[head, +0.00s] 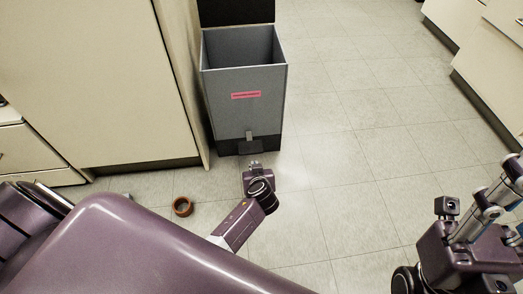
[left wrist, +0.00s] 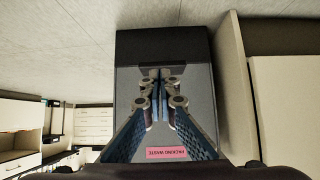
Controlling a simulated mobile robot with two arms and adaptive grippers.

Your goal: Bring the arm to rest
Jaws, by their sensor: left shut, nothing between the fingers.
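My left arm reaches to the middle of the head view, where its purple wrist (head: 256,184) is in front of the grey waste bin (head: 240,105). The fingers are not clear there. In the left wrist view my left gripper (left wrist: 160,80) has its blue fingers together at the tips, with nothing between them. It points at the front of the bin (left wrist: 200,110), which shows upside down. Whether it touches the bin, I cannot tell. Part of my right arm (head: 455,248) shows at the lower right. The state of its jaws is not clear.
The bin's top is open, with a dark lid (head: 236,10) behind and a red label (head: 246,95) in front. A pale cabinet (head: 95,80) stands left of it. A brown ring (head: 174,207) lies on the floor. The tiled floor (head: 360,130) to the right is clear.

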